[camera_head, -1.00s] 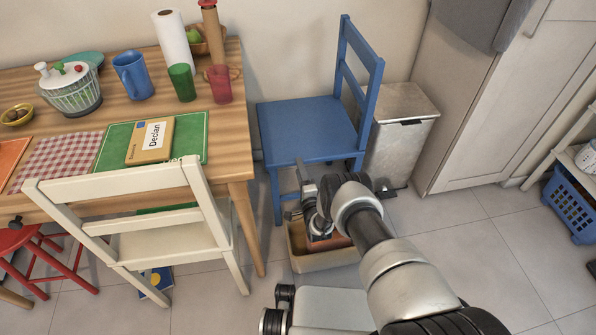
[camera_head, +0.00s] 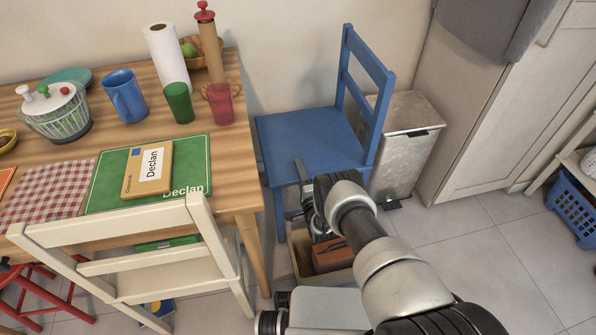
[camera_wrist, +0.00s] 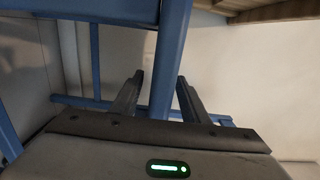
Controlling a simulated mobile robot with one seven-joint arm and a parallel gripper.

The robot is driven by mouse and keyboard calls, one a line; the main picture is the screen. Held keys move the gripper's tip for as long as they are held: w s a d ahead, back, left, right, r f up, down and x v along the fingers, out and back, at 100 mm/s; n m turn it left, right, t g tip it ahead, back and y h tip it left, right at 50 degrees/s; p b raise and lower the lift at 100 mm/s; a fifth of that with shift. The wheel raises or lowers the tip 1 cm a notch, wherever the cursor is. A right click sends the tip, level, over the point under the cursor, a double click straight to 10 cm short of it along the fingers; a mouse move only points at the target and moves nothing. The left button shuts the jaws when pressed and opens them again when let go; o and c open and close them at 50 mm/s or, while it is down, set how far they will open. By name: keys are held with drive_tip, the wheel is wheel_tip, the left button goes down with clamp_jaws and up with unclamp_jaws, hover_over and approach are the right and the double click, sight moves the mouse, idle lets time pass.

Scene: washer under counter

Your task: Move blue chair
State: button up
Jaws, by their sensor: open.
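The blue chair (camera_head: 308,138) stands beside the table's right end, its backrest on the right and its seat facing the table. My gripper (camera_head: 302,190) is low at the near side of the chair, just under the front edge of the seat. In the wrist view, my gripper (camera_wrist: 160,95) is open, with a blue upright leg of the chair (camera_wrist: 172,55) showing between or just beyond the two fingers. I cannot tell whether the fingers touch it. My forearm hides part of the chair's near legs in the head view.
The wooden table (camera_head: 236,165) holds cups, a paper towel roll and a box. A cream chair (camera_head: 150,245) stands at its near side. A metal bin (camera_head: 405,150) is close behind the blue chair. A bin with a brown case (camera_head: 330,255) sits on the floor below my gripper.

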clamp_jaws()
idle(1.4)
